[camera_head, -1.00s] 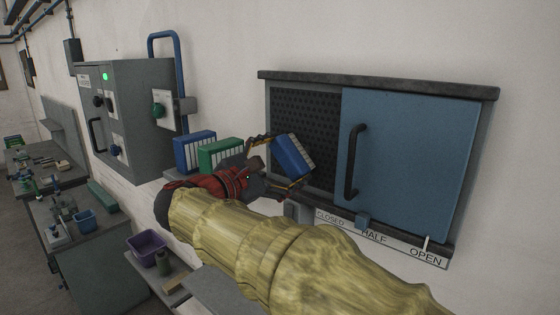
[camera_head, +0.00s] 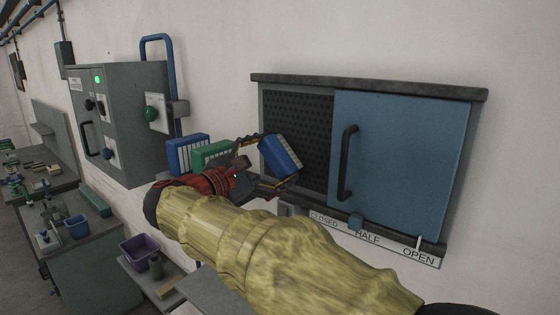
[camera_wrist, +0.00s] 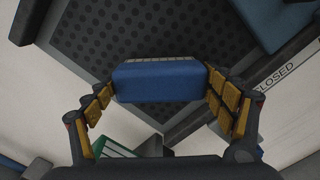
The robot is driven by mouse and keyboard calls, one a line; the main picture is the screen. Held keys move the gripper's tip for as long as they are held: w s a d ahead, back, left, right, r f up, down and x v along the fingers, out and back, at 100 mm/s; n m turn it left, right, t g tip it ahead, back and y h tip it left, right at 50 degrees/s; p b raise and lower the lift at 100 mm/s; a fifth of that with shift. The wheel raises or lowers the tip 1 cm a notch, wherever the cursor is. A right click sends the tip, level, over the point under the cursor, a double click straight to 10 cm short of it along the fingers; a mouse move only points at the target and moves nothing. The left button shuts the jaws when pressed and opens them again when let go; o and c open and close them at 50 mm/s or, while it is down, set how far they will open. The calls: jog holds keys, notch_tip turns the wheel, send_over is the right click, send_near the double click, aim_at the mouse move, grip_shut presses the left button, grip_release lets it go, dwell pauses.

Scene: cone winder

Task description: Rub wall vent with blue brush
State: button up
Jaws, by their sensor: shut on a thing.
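My gripper (camera_head: 275,163) is shut on a blue brush (camera_head: 281,155), a block with a pale bristle-like side. In the wrist view the brush (camera_wrist: 158,83) sits between the two yellow-padded fingers, its pale strip along the far edge. The wall vent (camera_head: 297,112) is a dark perforated panel in a grey frame. The brush is in front of its lower left part and hides some of it. The vent (camera_wrist: 125,32) also lies behind the brush in the wrist view. I cannot tell whether the bristles touch it.
A blue sliding door (camera_head: 405,165) with a black handle (camera_head: 347,163) covers the opening's right side, above a CLOSED/HALF/OPEN label strip (camera_head: 375,238). Similar blue (camera_head: 187,153) and green (camera_head: 212,156) blocks stand left of my gripper. A grey control cabinet (camera_head: 120,120) is farther left.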

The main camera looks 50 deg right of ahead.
jog(key=shift+w, duration=0.25)
jog(key=shift+a, duration=0.1)
jog(key=shift+a+f, duration=0.1)
jog(key=shift+a, duration=0.1)
jog(key=shift+s+a, duration=0.15)
jog(key=shift+a, duration=1.15)
jog(key=shift+s+a, duration=0.1)
jog(key=shift+a, duration=1.15)
jog(key=shift+a, duration=0.1)
jog(key=a, duration=0.2)
jog(key=shift+s+a, duration=0.1)
jog(key=shift+a, duration=0.3)
